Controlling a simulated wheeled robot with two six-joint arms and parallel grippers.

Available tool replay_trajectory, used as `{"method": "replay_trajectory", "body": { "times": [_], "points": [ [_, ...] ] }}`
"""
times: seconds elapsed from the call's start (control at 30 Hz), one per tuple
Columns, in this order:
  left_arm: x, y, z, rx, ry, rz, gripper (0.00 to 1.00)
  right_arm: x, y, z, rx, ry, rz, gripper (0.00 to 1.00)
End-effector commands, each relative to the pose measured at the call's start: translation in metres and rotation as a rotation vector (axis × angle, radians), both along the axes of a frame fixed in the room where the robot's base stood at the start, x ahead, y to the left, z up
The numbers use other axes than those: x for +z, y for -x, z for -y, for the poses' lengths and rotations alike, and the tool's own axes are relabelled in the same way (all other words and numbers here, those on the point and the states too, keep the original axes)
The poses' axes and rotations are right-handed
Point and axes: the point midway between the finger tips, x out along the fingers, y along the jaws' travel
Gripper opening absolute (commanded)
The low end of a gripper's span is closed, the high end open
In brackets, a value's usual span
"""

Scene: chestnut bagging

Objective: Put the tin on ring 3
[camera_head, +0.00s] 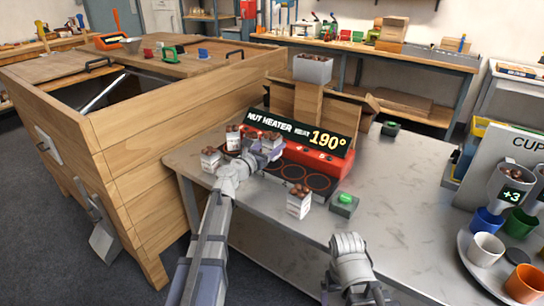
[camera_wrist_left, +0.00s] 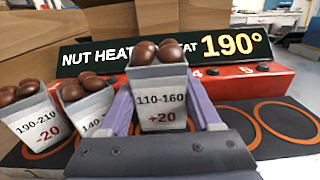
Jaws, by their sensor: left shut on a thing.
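My left gripper (camera_head: 262,154) is shut on a white tin of chestnuts (camera_head: 271,141), upright, at the left part of the nut heater. In the left wrist view this tin (camera_wrist_left: 162,110) reads "110-160 +20" and sits between the purple fingers. The nut heater (camera_head: 322,158) is red with a "190°" sign. Its dark top has several orange rings (camera_wrist_left: 287,121); the ring numbers are mostly hidden or too small to read. Whether the held tin touches the top is unclear. My right gripper (camera_head: 350,262) is low in the head view, with its jaws unclear.
Two other tins stand left of the held one: "190-210 -20" (camera_wrist_left: 35,122) and a partly hidden one (camera_wrist_left: 88,112). Another tin (camera_head: 299,202) stands at the heater's front edge, beside a green-button box (camera_head: 344,204). Cups (camera_head: 486,249) stand at right. The table's middle is clear.

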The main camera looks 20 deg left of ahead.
Motion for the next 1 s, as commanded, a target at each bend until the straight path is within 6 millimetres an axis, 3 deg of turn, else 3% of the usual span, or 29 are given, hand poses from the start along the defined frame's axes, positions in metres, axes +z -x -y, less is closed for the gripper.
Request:
{"method": "replay_trajectory", "body": {
  "times": [0.03, 0.17, 0.6, 0.63, 0.9, 1.0],
  "points": [
    [-0.013, 0.000, 0.000, 0.000, 0.000, 0.000, 0.03, -0.013, 0.000, 0.000, 0.000, 0.000, 0.000, 0.95],
    [-0.027, 0.000, 0.000, 0.000, 0.000, 0.000, 0.03, -0.027, 0.000, 0.000, 0.000, 0.000, 0.000, 0.95],
    [-0.031, 0.000, 0.000, 0.000, 0.000, 0.000, 0.03, -0.031, 0.000, 0.000, 0.000, 0.001, 0.000, 0.95],
    [-0.031, 0.000, 0.000, 0.000, 0.000, 0.000, 0.66, -0.031, 0.000, 0.000, 0.000, 0.001, 0.000, 0.95],
    [-0.030, 0.000, 0.000, 0.000, 0.000, 0.000, 0.95, -0.030, 0.000, 0.000, 0.000, 0.001, 0.000, 0.95],
    [-0.030, 0.000, 0.000, 0.000, 0.000, 0.000, 0.95, -0.030, 0.000, 0.000, 0.000, 0.001, 0.000, 0.95]
  ]
}}
